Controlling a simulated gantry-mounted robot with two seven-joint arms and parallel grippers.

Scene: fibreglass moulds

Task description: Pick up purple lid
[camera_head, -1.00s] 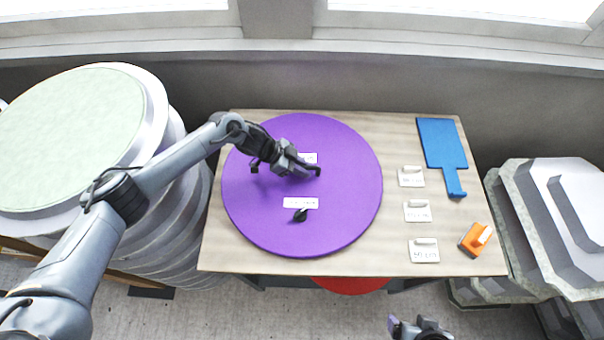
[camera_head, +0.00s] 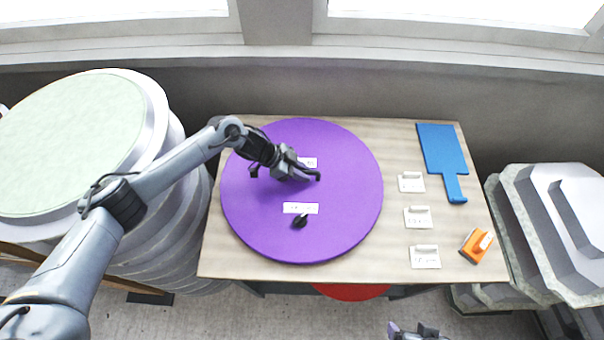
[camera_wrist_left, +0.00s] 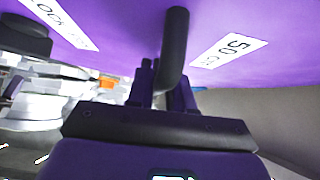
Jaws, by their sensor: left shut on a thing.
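The purple lid (camera_head: 340,200) is a large round disc over the left part of the wooden table, with two white labels and black handles. It fills the top of the left wrist view (camera_wrist_left: 125,25). My left gripper (camera_head: 299,174) is over the lid's upper middle. In the left wrist view, the left gripper (camera_wrist_left: 163,90) is shut on a bent black handle (camera_wrist_left: 176,45) of the lid. The second black handle (camera_head: 300,221) is free. I cannot tell whether the lid is clear of the table. My right gripper (camera_head: 414,331) shows only partly at the bottom edge.
The wooden table (camera_head: 395,240) carries a blue paddle-shaped tool (camera_head: 443,150), several small white labelled blocks (camera_head: 417,217) and an orange block (camera_head: 476,245) on its right. Stacked round moulds (camera_head: 150,200) stand left, angular grey moulds (camera_head: 560,220) right. A red round thing (camera_head: 350,290) is below the table.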

